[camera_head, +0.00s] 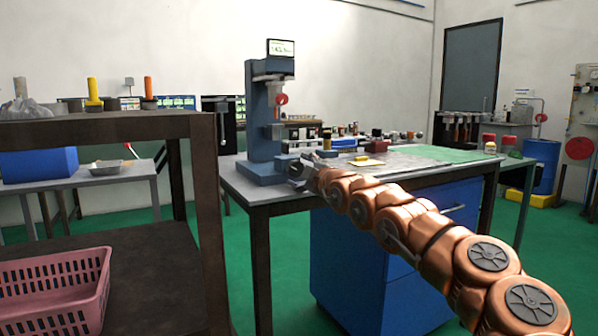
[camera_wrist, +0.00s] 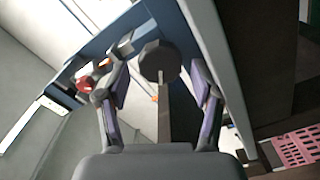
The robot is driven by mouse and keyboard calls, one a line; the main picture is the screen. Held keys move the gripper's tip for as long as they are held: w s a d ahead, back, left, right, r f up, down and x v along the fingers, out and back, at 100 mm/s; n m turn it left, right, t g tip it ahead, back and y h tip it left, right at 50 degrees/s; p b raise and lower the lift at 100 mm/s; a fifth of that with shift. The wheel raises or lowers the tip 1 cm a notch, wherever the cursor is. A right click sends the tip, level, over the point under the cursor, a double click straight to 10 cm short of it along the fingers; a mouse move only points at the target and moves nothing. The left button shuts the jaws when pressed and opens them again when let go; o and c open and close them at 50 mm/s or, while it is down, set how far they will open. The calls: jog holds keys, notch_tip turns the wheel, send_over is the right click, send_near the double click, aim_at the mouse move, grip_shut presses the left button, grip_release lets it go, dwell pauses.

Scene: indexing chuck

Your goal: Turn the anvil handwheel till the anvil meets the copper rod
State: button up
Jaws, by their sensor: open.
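A blue machine (camera_head: 262,120) with an upright column stands on the left end of the workbench, with a small red wheel (camera_head: 281,99) on its upper part. In the wrist view, a dark grey many-sided wheel (camera_wrist: 159,60), which looks like the anvil handwheel, lies between and a little beyond my fingers. My gripper (camera_wrist: 158,90) is open, with one finger on either side of the wheel's line; I cannot tell whether they touch it. In the head view, my gripper (camera_head: 303,174) is low beside the machine's base. The red wheel also shows in the wrist view (camera_wrist: 85,83). I cannot clearly make out the anvil or copper rod.
The workbench (camera_head: 415,172) carries a yellow item (camera_head: 366,162), a dark red block (camera_head: 377,146) and a green mat (camera_head: 450,153). A dark shelf rack (camera_head: 110,127) with a pink basket (camera_head: 55,290) stands at the near left. Green floor lies between rack and bench.

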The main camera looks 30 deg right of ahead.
jog(key=s, duration=0.6)
jog(key=shift+a, duration=0.2)
dwell(0.7)
